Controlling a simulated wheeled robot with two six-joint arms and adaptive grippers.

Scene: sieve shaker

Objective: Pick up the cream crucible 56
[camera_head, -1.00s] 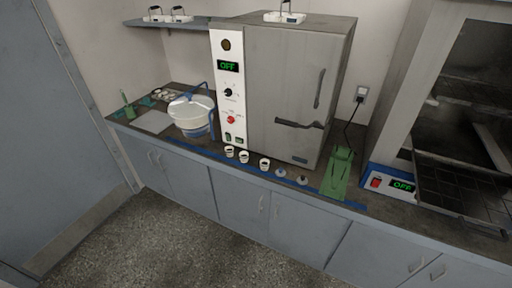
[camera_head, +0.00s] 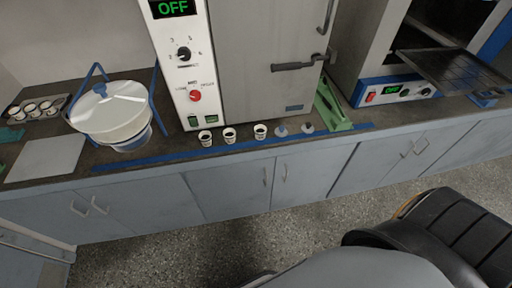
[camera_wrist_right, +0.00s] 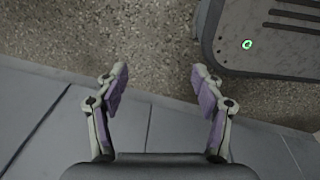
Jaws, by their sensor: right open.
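Three small cream crucibles with dark insides stand upright in a row along the counter's front, below the oven: a left one (camera_head: 205,138), a middle one (camera_head: 229,135) and a right one (camera_head: 260,131). Any numbers on them are too small to read, so I cannot tell which is 56. More small pale cups (camera_head: 30,110) sit in a tray at the far left. My right gripper (camera_wrist_right: 160,84) is open and empty over the floor in the right wrist view, with no crucible in that view. My left gripper is not in view.
The grey oven (camera_head: 265,60) stands right behind the row. A white pot (camera_head: 112,112) and a pale board (camera_head: 46,158) are left. A blue strip (camera_head: 180,155) runs along the counter front.

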